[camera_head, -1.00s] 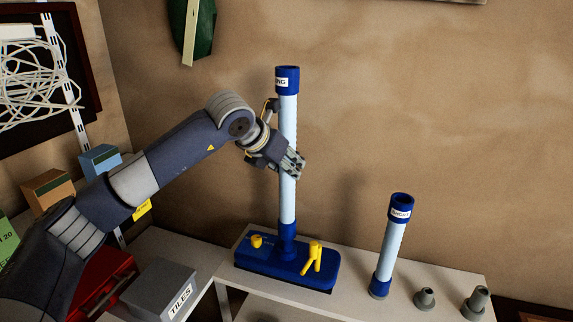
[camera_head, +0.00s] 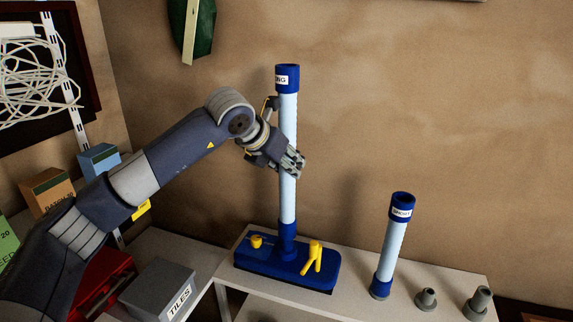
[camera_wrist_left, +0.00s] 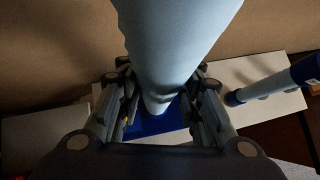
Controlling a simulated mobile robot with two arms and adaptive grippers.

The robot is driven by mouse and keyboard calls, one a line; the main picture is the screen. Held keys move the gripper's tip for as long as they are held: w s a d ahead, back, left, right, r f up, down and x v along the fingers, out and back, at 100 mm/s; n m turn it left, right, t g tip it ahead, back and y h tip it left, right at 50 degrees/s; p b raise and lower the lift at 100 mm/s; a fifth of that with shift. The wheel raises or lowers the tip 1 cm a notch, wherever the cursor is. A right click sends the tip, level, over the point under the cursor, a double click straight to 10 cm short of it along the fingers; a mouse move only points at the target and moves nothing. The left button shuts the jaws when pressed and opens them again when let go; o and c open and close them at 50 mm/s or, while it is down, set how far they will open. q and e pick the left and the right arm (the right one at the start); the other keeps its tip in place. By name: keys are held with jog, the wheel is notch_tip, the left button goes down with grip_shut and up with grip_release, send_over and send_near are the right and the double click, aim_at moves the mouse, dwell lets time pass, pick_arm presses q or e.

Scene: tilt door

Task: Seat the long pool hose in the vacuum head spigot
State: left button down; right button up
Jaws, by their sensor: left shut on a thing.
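The long pool hose (camera_head: 288,205) is a light blue tube with dark blue end cuffs and a label on its top cuff. It stands upright on the blue vacuum head (camera_head: 300,272), its lower cuff at the spigot (camera_head: 287,252); I cannot tell how deep it sits. The vacuum head has a yellow knob and a yellow lever. My left gripper (camera_head: 290,160) is shut on the hose around its middle. In the left wrist view the hose (camera_wrist_left: 170,45) runs down between the fingers towards the blue head (camera_wrist_left: 150,126). My right gripper is not in view.
The short hose (camera_head: 391,245) stands to the right on the pale shelf (camera_head: 345,295), with two grey fittings (camera_head: 426,298) beside it. A grey TILES box (camera_head: 160,290), a red box and smaller boxes lie left, near my arm. The wall is behind.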

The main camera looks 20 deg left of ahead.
aim_at(282, 177)
pick_arm(q)
jog(key=shift+r+b, duration=0.1)
jog(key=shift+b, duration=0.2)
dwell(0.8)
jog(key=shift+f+b, duration=2.15)
jog(key=shift+f, duration=0.2)
jog(key=c, duration=1.1)
grip_release()
jog(key=shift+o, duration=0.3)
jog(key=shift+f, duration=0.1)
jog(key=v, duration=1.2)
jog(key=shift+d, duration=0.1)
